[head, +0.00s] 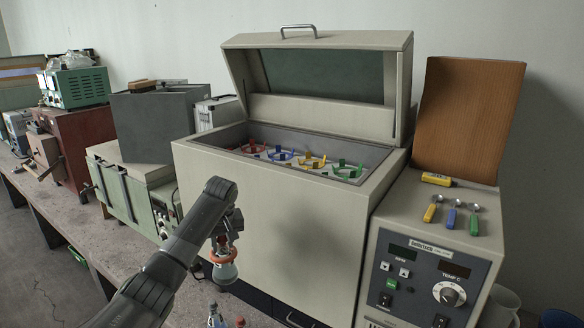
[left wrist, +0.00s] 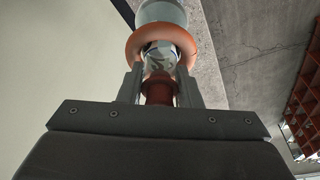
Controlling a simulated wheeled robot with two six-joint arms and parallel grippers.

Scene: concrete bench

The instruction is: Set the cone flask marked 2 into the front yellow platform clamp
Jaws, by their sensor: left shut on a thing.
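My left gripper (head: 224,240) is shut on the neck of a cone flask (head: 224,272) with an orange ring around it. It holds the flask in front of the shaker's front wall, below the open chamber. The left wrist view shows my left gripper (left wrist: 159,88) with its fingers either side of the neck and red stopper, and the flask's body (left wrist: 162,12) beyond the orange ring (left wrist: 133,42). I cannot read a number on it. Yellow clamps (head: 312,163) sit inside the chamber, between blue and green ones; their lower parts are hidden. My right gripper is not in view.
The shaker's lid (head: 318,60) stands open behind the chamber; its front rim (head: 290,178) is a raised edge. Red (head: 253,148), blue (head: 280,155) and green (head: 347,171) clamps share the platform. Another small vessel (head: 214,316) shows at the bottom edge.

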